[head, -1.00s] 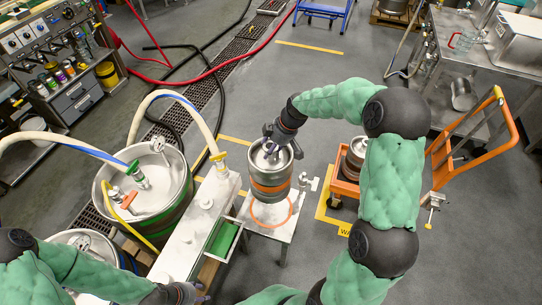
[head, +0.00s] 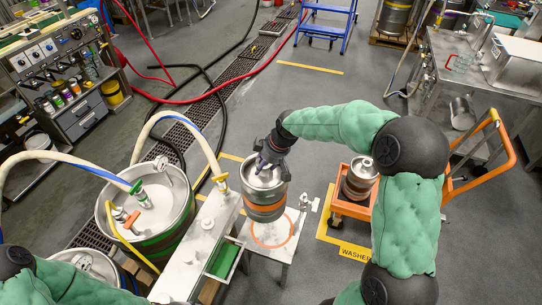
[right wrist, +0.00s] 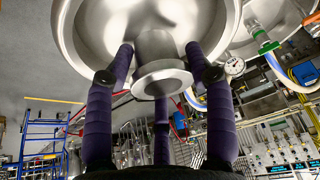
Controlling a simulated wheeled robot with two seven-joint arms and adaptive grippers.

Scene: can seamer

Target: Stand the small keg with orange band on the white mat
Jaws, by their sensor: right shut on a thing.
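The small steel keg with an orange band (head: 265,208) hangs upright from my right gripper (head: 267,163) in the head view. The keg is over the back of a small pale square stand, whose top (head: 272,238) has an orange ring on it. I cannot tell how large the gap below the keg is. In the right wrist view my right gripper's (right wrist: 160,75) purple fingers are closed around the keg's top neck (right wrist: 160,78). The pale stand top is the only mat-like white surface I make out. My left arm enters at lower left; its gripper is out of frame.
An orange cart (head: 345,208) holding another small keg (head: 359,180) stands to the right, by the yellow floor marking. A large hose-fitted keg (head: 155,205) and a pale bench (head: 205,235) stand to the left. Open grey floor lies behind.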

